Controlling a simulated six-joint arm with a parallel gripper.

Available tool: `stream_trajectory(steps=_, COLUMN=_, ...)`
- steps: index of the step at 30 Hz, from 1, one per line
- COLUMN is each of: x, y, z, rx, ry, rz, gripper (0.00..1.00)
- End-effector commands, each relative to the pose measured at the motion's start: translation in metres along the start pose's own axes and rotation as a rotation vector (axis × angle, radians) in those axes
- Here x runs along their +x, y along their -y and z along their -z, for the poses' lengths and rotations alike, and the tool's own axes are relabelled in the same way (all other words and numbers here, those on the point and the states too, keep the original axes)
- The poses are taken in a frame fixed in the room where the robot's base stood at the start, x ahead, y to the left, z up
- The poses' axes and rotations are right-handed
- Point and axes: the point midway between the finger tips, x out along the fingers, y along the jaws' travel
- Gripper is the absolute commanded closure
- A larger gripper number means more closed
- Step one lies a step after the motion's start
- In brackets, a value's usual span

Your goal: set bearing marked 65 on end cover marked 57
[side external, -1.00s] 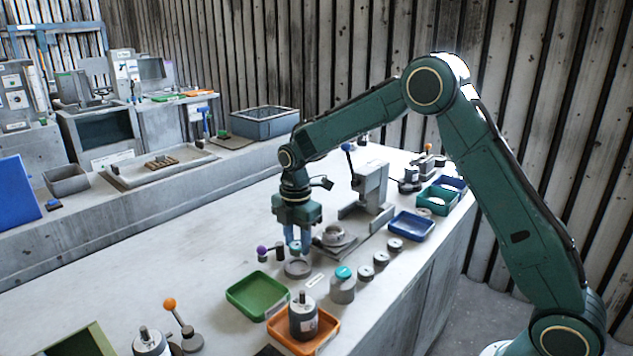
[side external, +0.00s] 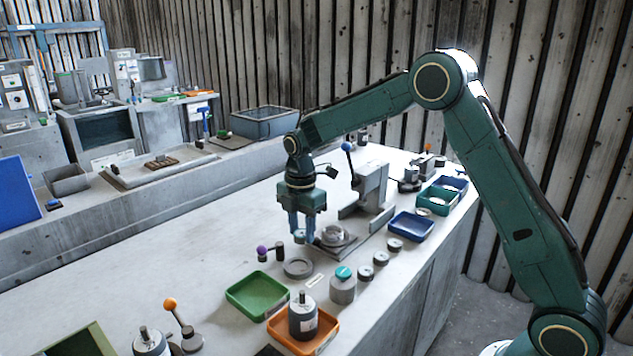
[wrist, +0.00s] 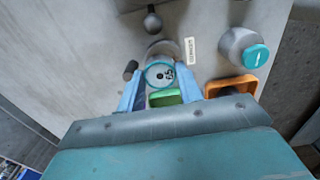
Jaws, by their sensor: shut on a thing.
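The bearing marked 65 (wrist: 159,74) is a round part with a teal rim and a pale face, held between my gripper's blue fingers in the wrist view. My gripper (side external: 301,238) is shut on it and points down above the bench; the bearing is hard to make out in the side view. A flat grey round part (side external: 298,268), probably the end cover, lies on the bench below and slightly in front of the fingers, apart from them. In the wrist view this grey part (wrist: 162,48) shows partly behind the bearing. No 57 can be read.
A green tray (side external: 257,297), an orange tray (side external: 326,331) and a teal-lidded jar (side external: 343,287) stand in front. A purple-knobbed part (side external: 262,252) is close left of the grey part. A grey press (side external: 371,188) stands behind right.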

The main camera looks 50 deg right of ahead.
Motion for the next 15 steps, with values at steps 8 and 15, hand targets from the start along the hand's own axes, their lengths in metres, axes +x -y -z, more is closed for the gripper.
stream_trajectory(steps=8, x=-0.019, y=-0.003, z=-0.064, rx=0.007, ry=0.000, rz=-0.003, gripper=0.92)
stream_trajectory(steps=15, x=-0.033, y=0.001, z=-0.107, rx=0.003, ry=0.000, rz=-0.003, gripper=0.92)
